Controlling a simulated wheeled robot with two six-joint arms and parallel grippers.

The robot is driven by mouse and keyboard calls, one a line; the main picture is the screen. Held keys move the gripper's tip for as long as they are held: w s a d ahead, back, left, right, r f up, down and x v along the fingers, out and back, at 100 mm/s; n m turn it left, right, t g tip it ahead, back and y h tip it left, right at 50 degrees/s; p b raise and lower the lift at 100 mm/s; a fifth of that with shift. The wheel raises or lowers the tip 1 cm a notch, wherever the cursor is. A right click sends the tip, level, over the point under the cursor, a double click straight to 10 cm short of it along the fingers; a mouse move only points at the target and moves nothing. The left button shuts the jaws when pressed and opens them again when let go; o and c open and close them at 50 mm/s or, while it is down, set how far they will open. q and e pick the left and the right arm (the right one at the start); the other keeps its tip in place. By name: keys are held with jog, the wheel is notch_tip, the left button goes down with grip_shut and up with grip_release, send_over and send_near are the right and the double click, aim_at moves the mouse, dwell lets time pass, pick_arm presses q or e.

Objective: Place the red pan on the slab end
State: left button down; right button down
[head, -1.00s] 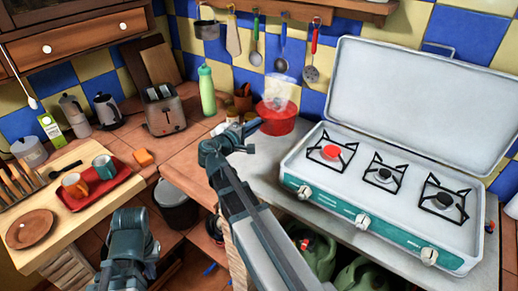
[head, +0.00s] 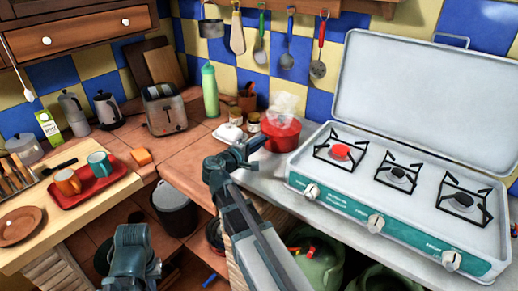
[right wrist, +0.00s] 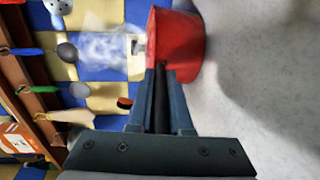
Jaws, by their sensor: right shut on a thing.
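The red pan (head: 282,134) is at the left end of the grey slab (head: 262,172), just left of the stove, with pale steam above it. It looks upright; I cannot tell whether its base touches the slab. My right gripper (head: 250,150) reaches it from the front left. In the right wrist view the close-set fingers (right wrist: 160,72) are shut at the side of the red pan (right wrist: 180,45); the exact grip point is hidden. My left arm's end (head: 135,240) is low at the left, away from the pan, and its fingers cannot be made out.
The stove (head: 375,222) with its raised lid stands right of the pan. Jars (head: 253,122) and a white lidded dish (head: 229,133) stand on the tiled counter to the left. Utensils (head: 287,55) hang on the wall behind. Bare slab shows in front of the pan.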

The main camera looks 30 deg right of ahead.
dwell(0.3)
jog(key=c, duration=1.3)
grip_release()
jog(key=shift+f, duration=0.15)
jog(key=o, duration=0.5)
jog(key=shift+c, duration=0.2)
jog(key=shift+r, duration=0.25)
jog(key=p+v, duration=0.2)
jog(key=v, duration=1)
